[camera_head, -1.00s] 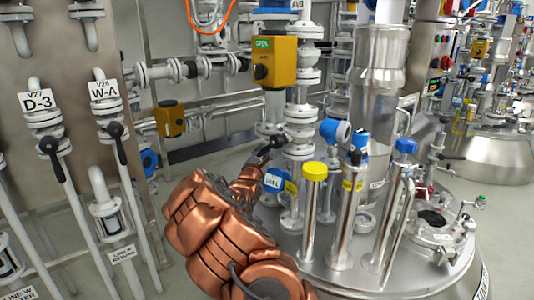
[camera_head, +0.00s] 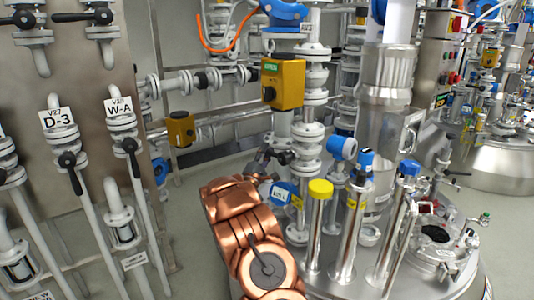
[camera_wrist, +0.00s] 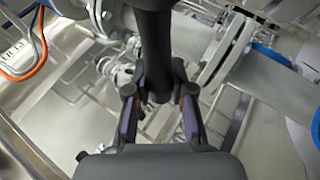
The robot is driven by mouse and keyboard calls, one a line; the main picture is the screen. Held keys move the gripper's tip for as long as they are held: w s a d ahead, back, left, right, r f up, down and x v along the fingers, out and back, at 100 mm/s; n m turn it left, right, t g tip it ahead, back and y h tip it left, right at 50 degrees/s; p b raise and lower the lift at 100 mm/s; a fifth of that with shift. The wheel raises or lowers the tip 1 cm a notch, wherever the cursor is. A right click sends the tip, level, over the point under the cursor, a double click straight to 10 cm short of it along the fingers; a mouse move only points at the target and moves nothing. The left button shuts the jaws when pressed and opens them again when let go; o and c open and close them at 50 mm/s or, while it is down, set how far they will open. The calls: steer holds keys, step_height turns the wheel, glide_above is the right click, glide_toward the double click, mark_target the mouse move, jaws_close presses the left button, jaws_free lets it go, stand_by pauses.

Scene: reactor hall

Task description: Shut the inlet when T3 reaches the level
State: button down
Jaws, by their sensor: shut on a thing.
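My gripper (camera_head: 272,160) is at the white flanged pipe beside the steel vessel, below a yellow valve box (camera_head: 283,83) with a green panel. In the wrist view, my gripper (camera_wrist: 160,97) is shut on a black bar-shaped handle (camera_wrist: 156,38), with one finger on each side. The handle's far end is cut off by the frame. In the head view, my gripper largely hides the handle. I cannot pick out a T3 label or a level reading.
Upright tubes with a yellow cap (camera_head: 320,188) and a blue cap (camera_head: 409,167) rise from the vessel lid (camera_head: 340,288) right of my gripper. A valve panel with labels D-3 (camera_head: 56,119) and W-A (camera_head: 119,109) stands at left. Pipes crowd the gripper.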

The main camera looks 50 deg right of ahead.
steer(key=shift+r+m+g+h+p, duration=0.35)
steer(key=shift+r+m+g, duration=0.3)
steer(key=shift+m, duration=0.35)
steer(key=c, duration=1)
jaws_free()
steer(key=v, duration=1.2)
steer(key=shift+w, duration=0.1)
